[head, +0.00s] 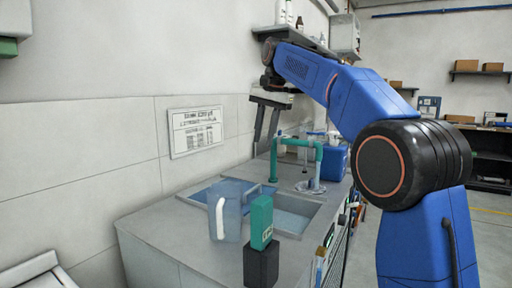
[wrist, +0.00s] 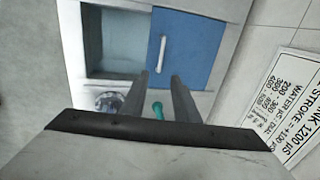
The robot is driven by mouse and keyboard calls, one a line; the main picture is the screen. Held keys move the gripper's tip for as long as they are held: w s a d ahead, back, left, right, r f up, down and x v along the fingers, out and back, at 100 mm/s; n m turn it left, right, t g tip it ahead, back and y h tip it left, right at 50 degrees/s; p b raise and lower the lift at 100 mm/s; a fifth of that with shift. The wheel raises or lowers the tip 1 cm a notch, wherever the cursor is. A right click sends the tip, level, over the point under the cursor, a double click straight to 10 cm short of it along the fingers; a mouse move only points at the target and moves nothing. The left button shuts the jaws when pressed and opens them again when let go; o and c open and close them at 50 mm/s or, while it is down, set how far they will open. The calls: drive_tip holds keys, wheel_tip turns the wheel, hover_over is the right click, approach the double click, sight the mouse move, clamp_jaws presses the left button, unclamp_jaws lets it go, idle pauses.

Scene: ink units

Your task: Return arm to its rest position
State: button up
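My blue arm (head: 375,105) reaches up and to the left over the sink counter, bent at its black joint. My gripper (head: 265,138) hangs from its end, pointing down near the wall, above the counter's far part. Its two dark fingers are apart, with nothing held between them. In the wrist view, the gripper fingers (wrist: 160,78) also stand apart, with the green tap (wrist: 157,109) seen beyond the gap.
A sink counter (head: 155,228) stands along the wall. A translucent jug (head: 228,212), a green device (head: 261,222) on a black block (head: 261,265), and a green tap (head: 318,160) are on it. A wall sign (head: 196,131) and a shelf (head: 305,43) are near my gripper.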

drive_tip(key=s+d+f+n+t, duration=0.1)
drive_tip(key=s+d+f+n, duration=0.1)
drive_tip(key=s+d+f, duration=0.6)
drive_tip(key=s+d+f+n+t, duration=0.1)
drive_tip(key=s+d, duration=0.3)
drive_tip(key=s, duration=0.8)
drive_tip(key=s+d+f+n+h, duration=0.1)
drive_tip(key=s+d+f+n, duration=0.1)
drive_tip(key=s+f, duration=0.9)
drive_tip(key=s+d+f+n+t, duration=0.1)
drive_tip(key=s+d+f, duration=0.4)
drive_tip(key=s+f, duration=0.6)
wheel_tip(320, 180, down, 3)
drive_tip(key=shift+s+d+r+n+h, duration=0.15)
drive_tip(key=shift+s+n+h, duration=0.25)
drive_tip(key=shift+n, duration=0.2)
